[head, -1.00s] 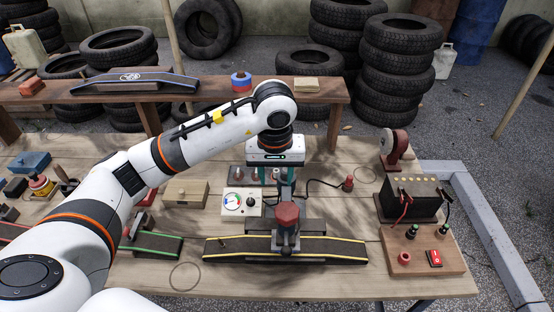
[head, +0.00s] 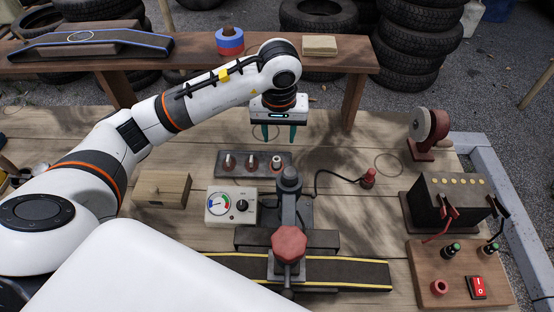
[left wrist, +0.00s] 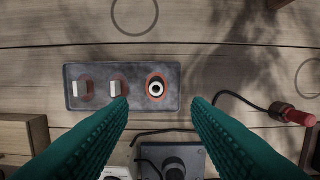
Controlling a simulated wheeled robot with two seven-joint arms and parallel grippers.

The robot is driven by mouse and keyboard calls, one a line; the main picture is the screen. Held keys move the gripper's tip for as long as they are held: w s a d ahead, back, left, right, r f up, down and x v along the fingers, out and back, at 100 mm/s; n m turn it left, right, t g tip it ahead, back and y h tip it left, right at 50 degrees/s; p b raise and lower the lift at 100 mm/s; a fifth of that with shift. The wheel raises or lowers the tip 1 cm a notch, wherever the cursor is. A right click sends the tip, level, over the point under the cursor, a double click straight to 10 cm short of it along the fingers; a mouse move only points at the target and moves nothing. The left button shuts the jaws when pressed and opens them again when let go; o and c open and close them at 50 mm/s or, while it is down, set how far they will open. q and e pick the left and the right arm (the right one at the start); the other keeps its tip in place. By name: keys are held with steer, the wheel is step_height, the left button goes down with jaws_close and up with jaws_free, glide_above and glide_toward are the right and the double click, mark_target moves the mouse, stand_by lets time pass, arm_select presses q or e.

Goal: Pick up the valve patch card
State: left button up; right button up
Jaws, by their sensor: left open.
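A dark grey plate (head: 230,172) lies on the wooden bench with three red-orange patches in a row. The two left patches carry small pale upright tabs. The right one, which I take as the valve patch card (head: 277,163), carries a round black-and-white valve, seen from above in the left wrist view (left wrist: 156,88). My left gripper (head: 279,137) is open and empty, pointing down, with its green fingers above the plate and apart from it. In the left wrist view the fingertips (left wrist: 160,103) lie either side of the valve patch. My right gripper is not in view.
A gauge box (head: 230,206) and a press with a red knob (head: 289,244) stand in front of the plate. A wooden box (head: 162,189) is left; a cabled red-handled tool (head: 368,178) is right. A raised shelf (head: 205,62) runs behind.

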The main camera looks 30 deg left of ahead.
mark_target(277, 156)
arm_select(q)
step_height(277, 156, down, 4)
steer(key=shift+w+a+r, duration=0.1)
steer(key=shift+w, duration=0.05)
steer(key=f, duration=0.1)
steer(key=f+p, duration=0.1)
steer(key=f, duration=0.3)
steer(key=shift+a+f, duration=0.2)
steer(key=shift+a, duration=0.1)
steer(key=shift+w+f, duration=0.1)
steer(key=shift+f, duration=0.1)
jaws_close()
